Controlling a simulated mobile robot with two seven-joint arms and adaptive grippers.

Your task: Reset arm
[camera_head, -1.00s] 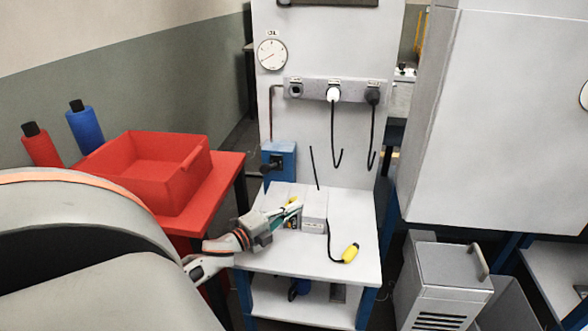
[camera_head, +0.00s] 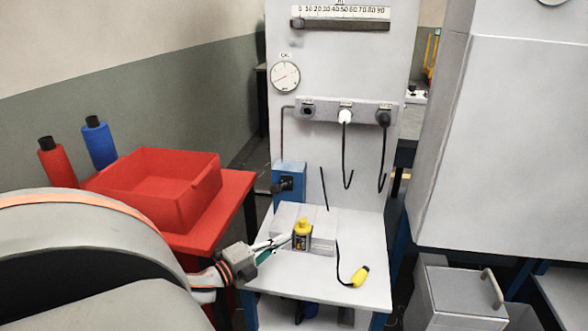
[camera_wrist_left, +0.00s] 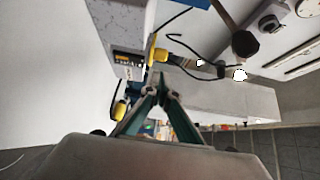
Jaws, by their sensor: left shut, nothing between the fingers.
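My left gripper (camera_head: 278,243) is over the near left part of the white work shelf (camera_head: 345,295). Its slim green-and-grey fingers are shut with nothing between them; in the left wrist view the tips (camera_wrist_left: 160,80) meet. A small dark unit with a yellow top (camera_head: 302,237) stands just right of the fingertips, at the front of a light grey block (camera_head: 322,220). A small gap seems to separate it from the fingers. It also shows in the left wrist view, its yellow top (camera_wrist_left: 159,54) beyond the tips. My right gripper is not in view.
A yellow plug (camera_head: 359,276) on a black cable lies on the shelf at right. A socket strip (camera_head: 360,112) with hanging cables is on the upright panel. A red bin (camera_head: 165,185) stands on the red table at left, near my arm. A grey cabinet (camera_head: 510,140) stands at right.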

